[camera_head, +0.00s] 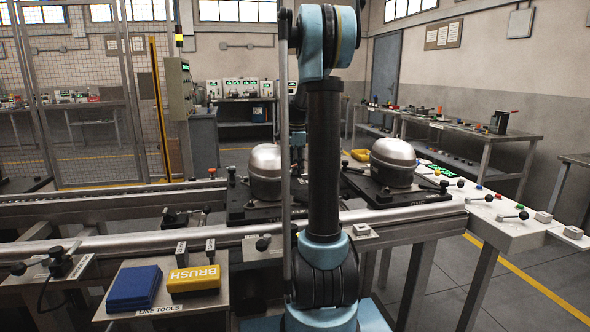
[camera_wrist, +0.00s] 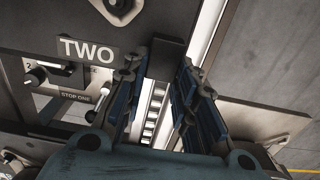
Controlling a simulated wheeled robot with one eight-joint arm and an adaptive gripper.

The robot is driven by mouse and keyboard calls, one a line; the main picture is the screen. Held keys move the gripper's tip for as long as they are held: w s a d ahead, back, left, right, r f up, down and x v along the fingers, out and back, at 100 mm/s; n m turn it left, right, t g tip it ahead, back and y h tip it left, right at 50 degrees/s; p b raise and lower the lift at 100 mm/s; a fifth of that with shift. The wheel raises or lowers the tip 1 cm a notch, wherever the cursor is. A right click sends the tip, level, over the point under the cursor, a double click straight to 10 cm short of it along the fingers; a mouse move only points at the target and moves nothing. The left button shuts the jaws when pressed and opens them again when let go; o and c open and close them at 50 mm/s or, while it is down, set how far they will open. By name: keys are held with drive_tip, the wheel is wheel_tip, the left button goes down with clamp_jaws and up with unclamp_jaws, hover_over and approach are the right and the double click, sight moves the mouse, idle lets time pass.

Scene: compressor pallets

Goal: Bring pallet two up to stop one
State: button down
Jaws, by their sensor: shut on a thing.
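In the wrist view a dark plate with the label TWO (camera_wrist: 86,50), pallet two, fills the upper left. My gripper (camera_wrist: 161,92) has its two blue-padded fingers on either side of a dark upright block (camera_wrist: 167,58) at this plate's edge, and is shut on it. A STOP ONE label (camera_wrist: 76,97) shows just below the plate, with black and white knobs around it. In the head view two dark pallets (camera_head: 240,212) (camera_head: 425,195) sit on the line, each bearing a silver-domed compressor. Their labels cannot be read there, and my arm hides my gripper.
A white ledge with several knobbed levers (camera_head: 485,196) runs along the right. A LINE TOOLS shelf (camera_head: 120,317) in front holds blue pads (camera_head: 134,288) and a yellow brush (camera_head: 194,280). A mesh fence (camera_head: 90,90) stands at the back left. Open floor lies at the right.

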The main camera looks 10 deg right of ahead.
drive_tip(key=shift+s+d+r, duration=0.1)
drive_tip(key=shift+d+r, duration=0.1)
drive_tip(key=shift+d, duration=0.6)
idle(0.7)
drive_tip(key=c, duration=1.2)
unclamp_jaws()
drive_tip(key=shift+d, duration=0.2)
drive_tip(key=shift+a, duration=0.1)
